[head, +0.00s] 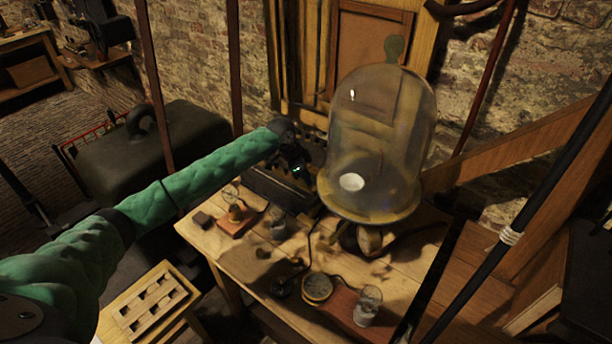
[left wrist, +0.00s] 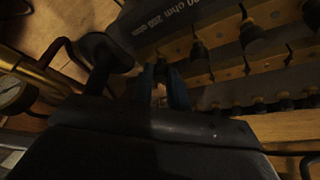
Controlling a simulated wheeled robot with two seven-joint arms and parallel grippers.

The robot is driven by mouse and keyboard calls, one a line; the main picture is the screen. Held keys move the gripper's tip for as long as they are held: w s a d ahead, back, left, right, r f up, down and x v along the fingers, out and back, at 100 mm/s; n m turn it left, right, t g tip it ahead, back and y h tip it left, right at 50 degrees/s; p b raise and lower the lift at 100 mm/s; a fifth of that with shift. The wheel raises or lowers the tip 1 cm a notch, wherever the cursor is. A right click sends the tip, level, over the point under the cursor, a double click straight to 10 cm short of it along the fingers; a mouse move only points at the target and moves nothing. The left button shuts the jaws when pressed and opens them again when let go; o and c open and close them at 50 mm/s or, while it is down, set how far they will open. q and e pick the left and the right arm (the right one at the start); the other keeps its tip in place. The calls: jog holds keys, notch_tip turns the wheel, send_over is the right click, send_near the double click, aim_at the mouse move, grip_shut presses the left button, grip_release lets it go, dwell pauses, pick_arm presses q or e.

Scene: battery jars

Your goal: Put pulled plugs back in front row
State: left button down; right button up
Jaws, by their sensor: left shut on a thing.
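A dark resistance box (head: 277,189) stands at the back left of the wooden table, left of the glass bell jar. My left gripper (head: 296,168) is over the box. Its fingers, also in the left wrist view (left wrist: 160,90), are closed around a dark plug, mostly hidden between them. I cannot tell whether that plug is seated or clear of the bar. My right gripper is not in view.
The large glass bell jar (head: 385,125) stands close to the right of my left gripper. An instrument on a red-brown base (head: 236,225), a round dial (head: 317,288) and a glass jar (head: 367,305) are on the table (head: 245,262). A slotted wooden rack (head: 155,298) is at lower left.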

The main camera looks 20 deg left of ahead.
pick_arm(q)
jog(key=shift+f, duration=0.15)
jog(key=c, duration=1.3)
grip_release()
jog(key=shift+a+r+p, duration=0.25)
jog(key=shift+r+p, duration=0.45)
jog(key=shift+p, duration=0.1)
jog(key=p+v, duration=0.4)
jog(key=v, duration=0.2)
jog(key=shift+s+r, duration=0.1)
jog(key=shift+s, duration=0.05)
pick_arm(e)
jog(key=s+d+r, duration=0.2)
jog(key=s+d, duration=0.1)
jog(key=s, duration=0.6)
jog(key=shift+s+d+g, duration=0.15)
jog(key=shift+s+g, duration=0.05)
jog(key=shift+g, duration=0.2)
pick_arm(q)
jog(key=shift+a, duration=0.1)
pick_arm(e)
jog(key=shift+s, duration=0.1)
